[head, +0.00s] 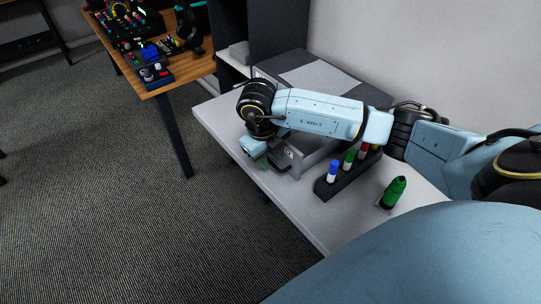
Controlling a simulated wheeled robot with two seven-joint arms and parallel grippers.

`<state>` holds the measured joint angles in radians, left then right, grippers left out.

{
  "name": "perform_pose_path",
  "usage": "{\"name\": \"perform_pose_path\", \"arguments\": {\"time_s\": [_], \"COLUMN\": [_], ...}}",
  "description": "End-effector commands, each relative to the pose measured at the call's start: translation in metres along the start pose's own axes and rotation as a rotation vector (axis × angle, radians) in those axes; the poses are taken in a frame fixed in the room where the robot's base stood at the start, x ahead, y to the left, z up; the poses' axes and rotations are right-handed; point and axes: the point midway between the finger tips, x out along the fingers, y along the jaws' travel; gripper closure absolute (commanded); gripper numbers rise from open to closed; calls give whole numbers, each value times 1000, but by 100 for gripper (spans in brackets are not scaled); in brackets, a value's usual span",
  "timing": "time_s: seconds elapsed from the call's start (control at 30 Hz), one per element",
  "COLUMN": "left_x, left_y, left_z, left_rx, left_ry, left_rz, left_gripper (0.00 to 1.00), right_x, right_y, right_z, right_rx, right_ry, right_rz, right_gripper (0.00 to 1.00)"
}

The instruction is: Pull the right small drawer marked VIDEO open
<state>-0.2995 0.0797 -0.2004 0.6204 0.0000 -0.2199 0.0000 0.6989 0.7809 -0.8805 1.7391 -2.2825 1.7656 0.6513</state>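A grey drawer unit (349,85) with a lighter panel on its top stands on the white table, against the wall. My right arm reaches across it from the right and hides much of its front. I cannot tell whether the fingers touch a handle or are open or shut. The VIDEO label cannot be read, and how far any drawer stands out is hidden. My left gripper is not in view.
On the white table (300,212), a dark rack (327,190) holds several coloured markers right of the gripper. A green bottle-like object (395,191) stands farther right. A wooden desk (168,77) with electronics is at the upper left. The table's front-left strip is clear.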

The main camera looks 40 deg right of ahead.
Motion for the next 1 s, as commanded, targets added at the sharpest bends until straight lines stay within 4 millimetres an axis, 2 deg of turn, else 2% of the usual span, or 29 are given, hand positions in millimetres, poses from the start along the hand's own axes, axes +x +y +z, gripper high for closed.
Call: {"name": "perform_pose_path", "arguments": {"time_s": [0.27, 0.43, 0.57, 0.8, 1.0], "left_x": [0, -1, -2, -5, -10], "left_y": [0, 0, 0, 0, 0], "left_z": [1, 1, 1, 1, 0], "left_rx": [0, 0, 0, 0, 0], "left_ry": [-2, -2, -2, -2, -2], "left_rz": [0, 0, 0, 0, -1], "left_gripper": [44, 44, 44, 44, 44], "right_x": [0, -11, -36, -91, -124], "right_y": [0, 0, 0, 0, 0], "right_z": [0, 1, 1, 1, 1], "right_rx": [-1, -1, -2, 0, -1], "right_ry": [0, -3, -5, -6, -4], "right_rz": [0, 1, 1, 1, -1], "right_gripper": [69, 69, 69, 69, 69]}}
